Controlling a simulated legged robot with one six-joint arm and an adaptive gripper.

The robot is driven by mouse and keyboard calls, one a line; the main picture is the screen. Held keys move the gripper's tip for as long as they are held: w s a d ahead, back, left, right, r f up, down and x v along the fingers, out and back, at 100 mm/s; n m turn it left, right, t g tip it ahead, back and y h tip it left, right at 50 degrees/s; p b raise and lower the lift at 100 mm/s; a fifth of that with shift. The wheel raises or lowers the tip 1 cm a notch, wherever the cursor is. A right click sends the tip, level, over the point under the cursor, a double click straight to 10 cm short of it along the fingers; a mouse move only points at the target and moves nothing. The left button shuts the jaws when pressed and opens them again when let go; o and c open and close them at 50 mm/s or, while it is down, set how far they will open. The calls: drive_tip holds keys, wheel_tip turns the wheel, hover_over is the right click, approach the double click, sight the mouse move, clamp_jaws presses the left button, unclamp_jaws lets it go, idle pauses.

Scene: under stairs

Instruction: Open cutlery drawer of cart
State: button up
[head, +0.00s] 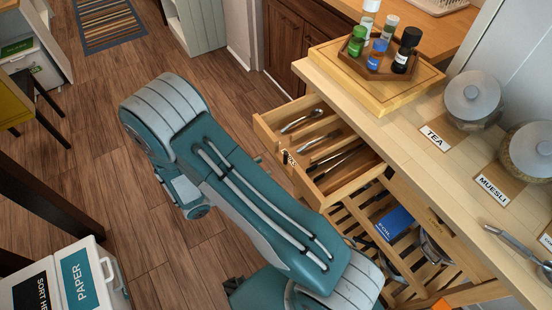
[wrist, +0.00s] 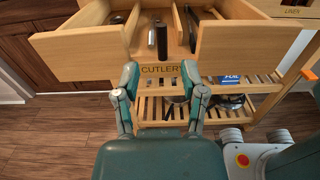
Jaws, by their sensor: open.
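The cutlery drawer (head: 312,182) of the wooden cart (head: 425,120) is pulled out, and cutlery in its compartments shows in the head view. In the wrist view, the light wooden drawer front (wrist: 82,52) is ahead, with a dip in the middle and a CUTLERY label (wrist: 160,69) below it. My gripper (wrist: 160,74) is open, with one finger on each side of the label in that view. No object shows between the fingers. I cannot tell whether the fingertips touch the drawer front. In the head view my arm hides the gripper.
A board with a tray of spice jars (head: 378,58), a TEA jar (head: 472,98) and a MUESLI jar (head: 528,150) stand on the cart top. Slatted shelves (wrist: 150,103) are below the drawer. Recycling bins (head: 82,275) stand at lower left. Wooden floor (head: 75,185) is clear left of my arm.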

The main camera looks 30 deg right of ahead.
drive_tip(key=a, duration=0.4)
drive_tip(key=shift+s, duration=0.15)
drive_tip(key=s+r+m+t+y, duration=0.1)
drive_tip(key=s+r+m+y, duration=0.3)
drive_tip(key=r+m+y, duration=0.2)
drive_tip(key=s+d+r+m+t+y, duration=0.1)
drive_tip(key=s+r+m+y, duration=0.3)
drive_tip(key=r, duration=0.6)
drive_tip(key=s+d+r+m+t+y, duration=0.1)
drive_tip(key=s+r+m+y, duration=0.3)
drive_tip(key=r+m+y, duration=0.4)
drive_tip(key=shift+r+m+t, duration=0.5)
drive_tip(key=shift+r, duration=0.1)
drive_tip(key=shift+d, duration=0.2)
idle(0.3)
